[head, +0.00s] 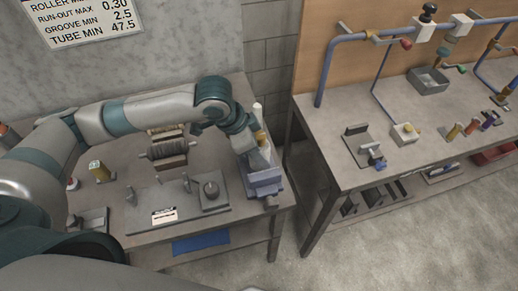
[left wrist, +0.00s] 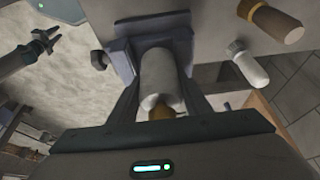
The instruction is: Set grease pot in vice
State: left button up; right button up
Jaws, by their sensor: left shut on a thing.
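My left gripper (head: 262,170) reaches down over the blue-grey vice (head: 266,190) at the right end of the left bench. In the left wrist view the gripper (left wrist: 160,105) is shut on a pale grey cylinder, which I take as the grease pot (left wrist: 160,75), with a brown tip at the near end. The pot's far end meets the vice (left wrist: 122,62) in that view; I cannot tell how deep it sits between the jaws. In the head view the pot is hidden. My right gripper (left wrist: 46,42) shows in the left wrist view, fingers apart and empty.
A white bottle (left wrist: 248,66) and a brown-banded one (left wrist: 275,22) stand close to the vice. A roller fixture (head: 168,150) and a grey plate with a knob (head: 211,190) are left of it. A second bench (head: 330,135) stands right, across a gap.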

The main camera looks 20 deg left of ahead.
pick_arm(q)
jog(key=shift+s+f+p, duration=0.1)
jog(key=shift+p, duration=0.55)
dwell(1.4)
jog(key=shift+p, duration=0.55)
dwell(0.6)
jog(key=o, duration=1.3)
jog(key=shift+o, duration=0.2)
jog(key=shift+r, duration=0.2)
